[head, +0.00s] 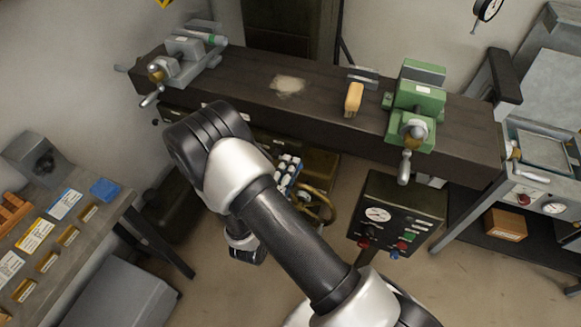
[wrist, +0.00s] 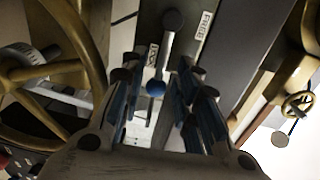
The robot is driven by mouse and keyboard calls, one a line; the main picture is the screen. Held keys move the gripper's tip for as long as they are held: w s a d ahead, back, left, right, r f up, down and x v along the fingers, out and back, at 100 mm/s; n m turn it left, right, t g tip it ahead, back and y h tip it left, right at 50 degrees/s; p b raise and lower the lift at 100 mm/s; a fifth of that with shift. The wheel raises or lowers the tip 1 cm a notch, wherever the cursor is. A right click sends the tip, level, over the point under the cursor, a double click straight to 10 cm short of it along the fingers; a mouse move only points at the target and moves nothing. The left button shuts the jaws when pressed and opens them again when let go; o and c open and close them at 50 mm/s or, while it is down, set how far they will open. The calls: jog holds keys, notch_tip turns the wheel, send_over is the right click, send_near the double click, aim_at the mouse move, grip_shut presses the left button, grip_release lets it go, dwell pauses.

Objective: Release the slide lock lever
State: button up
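The slide lock lever (wrist: 166,55) is a grey bar with a dark round pivot at its top and a blue ball knob (wrist: 156,88) at its lower end. It lies beside a LOCK label (wrist: 152,56); a FREE label (wrist: 204,26) is up to the right. My gripper (wrist: 160,92) is open, its fingers apart on either side of the knob in the picture. I cannot tell whether either finger touches it. In the head view my gripper (head: 247,250) hangs low behind my arm, and I cannot make out the lever there.
A brass handwheel (wrist: 75,70) stands close on the left in the wrist view, and more brass parts (wrist: 290,70) are on the right. In the head view, a dark workbench (head: 320,105) with a grey vise (head: 185,60) and a green vise (head: 415,100) stands behind.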

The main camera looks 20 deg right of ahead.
jog(key=shift+x, duration=0.8)
jog(key=shift+c, duration=0.3)
grip_shut()
